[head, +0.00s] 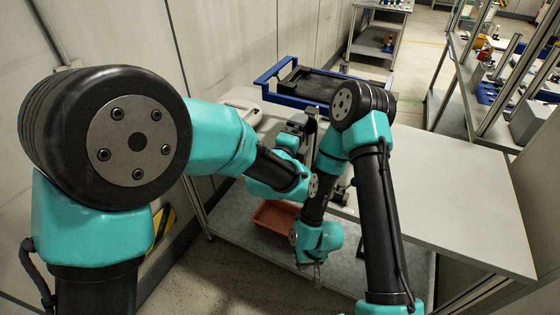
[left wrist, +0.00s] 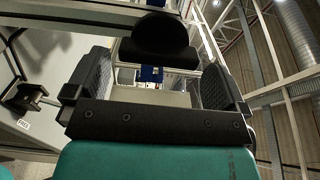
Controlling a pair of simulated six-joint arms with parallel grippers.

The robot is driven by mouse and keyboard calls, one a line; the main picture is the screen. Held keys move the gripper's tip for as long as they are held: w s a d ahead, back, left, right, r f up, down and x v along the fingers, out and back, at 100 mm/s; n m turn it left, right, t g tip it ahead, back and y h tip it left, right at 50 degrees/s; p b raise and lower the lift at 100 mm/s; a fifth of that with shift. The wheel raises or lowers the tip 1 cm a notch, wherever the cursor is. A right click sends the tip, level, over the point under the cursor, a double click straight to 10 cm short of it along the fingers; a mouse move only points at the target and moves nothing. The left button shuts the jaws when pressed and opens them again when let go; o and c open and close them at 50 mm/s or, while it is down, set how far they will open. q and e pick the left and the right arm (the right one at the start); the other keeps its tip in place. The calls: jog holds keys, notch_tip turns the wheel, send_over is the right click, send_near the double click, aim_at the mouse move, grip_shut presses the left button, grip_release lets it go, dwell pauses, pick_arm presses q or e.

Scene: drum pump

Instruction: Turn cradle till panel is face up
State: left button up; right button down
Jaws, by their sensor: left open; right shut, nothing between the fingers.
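A blue frame (head: 268,78) with a dark, flat-looking piece (head: 312,84) inside it stands at the back of the table; I cannot tell whether this is the cradle. My left gripper (left wrist: 155,80) is open, its two dark fingers apart in the left wrist view. A black rounded piece (left wrist: 158,38) shows beyond and between the fingers; I cannot tell if it touches them. In the head view the left fingers are not clear among dark parts near the table's edge. My right gripper (head: 317,275) is shut and empty, hanging low in front of the table.
The white tabletop (head: 460,195) is bare on the right. An orange-brown bin (head: 277,216) sits on the lower shelf. A pale tray (head: 243,108) is at the left. A dark knob on a rod (left wrist: 28,97) and a small white label (left wrist: 23,124) show in the left wrist view.

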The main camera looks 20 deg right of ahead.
pick_arm(q)
jog(key=v, duration=1.2)
jog(key=shift+a, duration=0.2)
jog(key=w+a+f+n+g+y, duration=0.2)
jog(key=w+a+f+n+y, duration=0.15)
jog(key=a+f+n, duration=0.6)
jog(key=w+a+f+n+g+y, duration=0.25)
jog(key=a+f+n+y, duration=0.2)
jog(key=a+f, duration=0.85)
jog(key=s+a+f+n+g+y, duration=0.1)
jog(key=s+a+f+n+g, duration=0.6)
jog(key=s+a+f+n, duration=0.8)
notch_tip(320, 180, down, 2)
jog(key=shift+a+f, duration=0.25)
jog(key=shift+a, duration=0.95)
jog(key=shift+d, duration=0.1)
